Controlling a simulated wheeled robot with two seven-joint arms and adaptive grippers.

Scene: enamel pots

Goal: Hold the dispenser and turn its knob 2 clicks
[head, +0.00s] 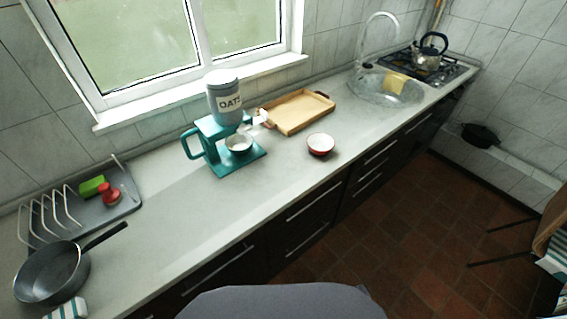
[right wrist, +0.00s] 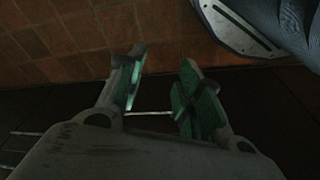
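The dispenser (head: 212,133) stands upright on the counter in the head view, with a teal frame and base, a handle on its left side and a grey canister (head: 225,98) labelled OATS on top. A light knob (head: 261,117) sticks out at its right side. A small white bowl (head: 239,143) is under the canister on the base. Neither gripper shows in the head view. My right gripper (right wrist: 158,95) shows in the right wrist view, open and empty, its green-padded fingers apart in front of the dark cabinets and floor, away from the dispenser.
A wooden tray (head: 297,111) and a red bowl (head: 320,144) stand right of the dispenser. A dish rack (head: 122,205), a green sponge (head: 93,186) and a frying pan (head: 50,272) are at left. A sink (head: 388,88) and kettle (head: 428,58) are far right. Counter front of the dispenser is clear.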

